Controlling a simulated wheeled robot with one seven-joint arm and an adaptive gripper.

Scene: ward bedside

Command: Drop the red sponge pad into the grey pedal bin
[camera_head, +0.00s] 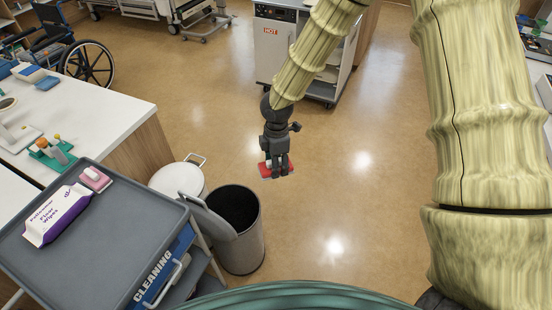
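The red sponge pad (264,171) shows at the tips of my gripper (277,170), in the middle of the view. My gripper points down and appears shut on the pad; its fingers hide the pad's middle, and red shows on both sides. The grey pedal bin (251,250) stands on the floor, lower left of my gripper, with its dark mouth open. Its grey lid (208,217) is tilted up on the left side. The pad is apart from the bin, to the right of and beyond its mouth in the picture.
A grey cleaning cart (110,240) at lower left carries a purple-white wipes pack (57,215) and a pink sponge (95,179). A white round bin (177,180) stands behind the grey bin. A white counter (100,100), wheelchair (85,62) and trolley (272,52) lie farther off. Floor at right is clear.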

